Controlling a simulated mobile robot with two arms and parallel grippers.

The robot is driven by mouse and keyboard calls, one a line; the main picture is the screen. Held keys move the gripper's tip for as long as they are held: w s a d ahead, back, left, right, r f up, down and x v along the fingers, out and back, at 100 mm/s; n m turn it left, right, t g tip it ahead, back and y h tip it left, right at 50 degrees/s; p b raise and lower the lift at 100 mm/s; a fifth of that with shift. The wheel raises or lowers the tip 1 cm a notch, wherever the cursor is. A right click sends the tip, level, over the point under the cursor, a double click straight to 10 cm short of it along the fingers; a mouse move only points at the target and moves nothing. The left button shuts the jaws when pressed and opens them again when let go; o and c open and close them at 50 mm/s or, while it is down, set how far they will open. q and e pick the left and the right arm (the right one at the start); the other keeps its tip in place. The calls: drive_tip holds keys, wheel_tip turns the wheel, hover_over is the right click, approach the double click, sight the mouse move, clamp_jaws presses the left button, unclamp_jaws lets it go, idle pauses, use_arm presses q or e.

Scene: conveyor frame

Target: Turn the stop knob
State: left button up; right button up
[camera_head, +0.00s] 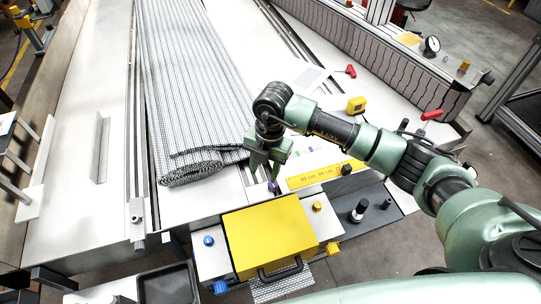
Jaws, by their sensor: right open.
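Several small knobs show, and I cannot tell which is the stop knob. A purple knob (273,187) is right at my right gripper's fingertips, on the pale surface behind the yellow box. A blue knob (208,240) is on the panel left of the box, and a yellow knob (317,207) is on the panel to its right. A black knob (358,211) stands upright on the grey plate further right. My right gripper (263,175) points down, open; I cannot tell whether it touches the purple knob. My left gripper is not in view.
The yellow box (268,232) with a black handle stands in front. The rolled mesh belt (195,100) lies just left of my gripper. A yellow ruler plate (325,174), a yellow tape measure (356,105) and a red-handled tool (431,115) lie to the right.

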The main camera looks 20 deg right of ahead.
sight(273, 186)
drive_tip(key=shift+w+d+r+h, duration=0.1)
drive_tip(key=shift+w+d+h, duration=0.15)
drive_tip(key=shift+d, duration=0.25)
drive_tip(key=shift+w+d+r+h, duration=0.1)
drive_tip(key=shift+d+h, duration=0.15)
drive_tip(key=shift+d, duration=0.25)
drive_tip(key=shift+d+f+m, duration=0.15)
drive_tip(key=shift+d+m, duration=0.15)
drive_tip(key=shift+d, duration=0.05)
wheel_tip(273, 186, down, 9)
drive_tip(key=b, duration=0.7)
drive_tip(key=shift+r, duration=0.2)
drive_tip(key=shift+c, duration=1.2)
drive_tip(key=shift+w, duration=0.1)
drive_tip(key=c, duration=0.5)
